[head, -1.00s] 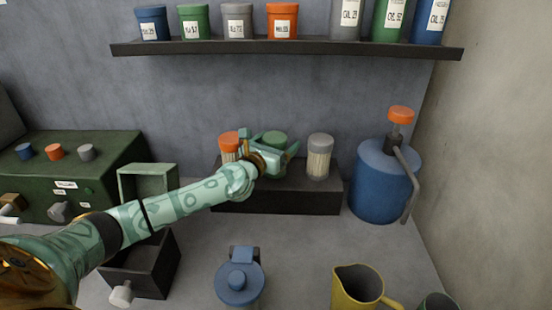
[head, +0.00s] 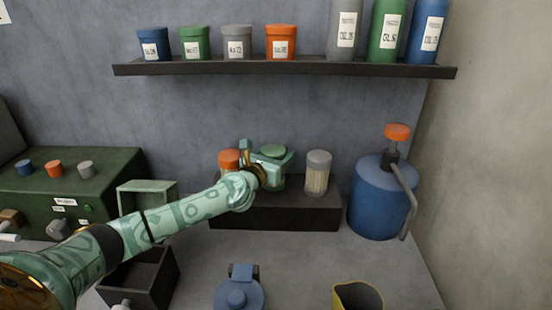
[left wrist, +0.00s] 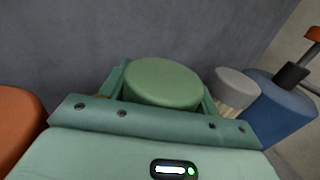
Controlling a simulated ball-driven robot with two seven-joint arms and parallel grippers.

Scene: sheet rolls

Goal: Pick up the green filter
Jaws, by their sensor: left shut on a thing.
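The green filter (head: 273,152) is on the dark block, between the orange-topped filter and the grey-topped filter. My left gripper (head: 276,170) is shut on it, with a finger on either side. In the left wrist view the filter's round green top (left wrist: 163,82) shows between the two fingers (left wrist: 160,90). The gripper hides most of its body, and I cannot tell whether its base touches the block. My right gripper is in neither view.
The orange-topped filter (head: 229,160) and grey-topped filter (head: 318,172) stand close on either side on the dark block (head: 300,216). A blue can with an orange knob (head: 376,205) is at right. A shelf (head: 290,69) with tubs and bottles hangs above.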

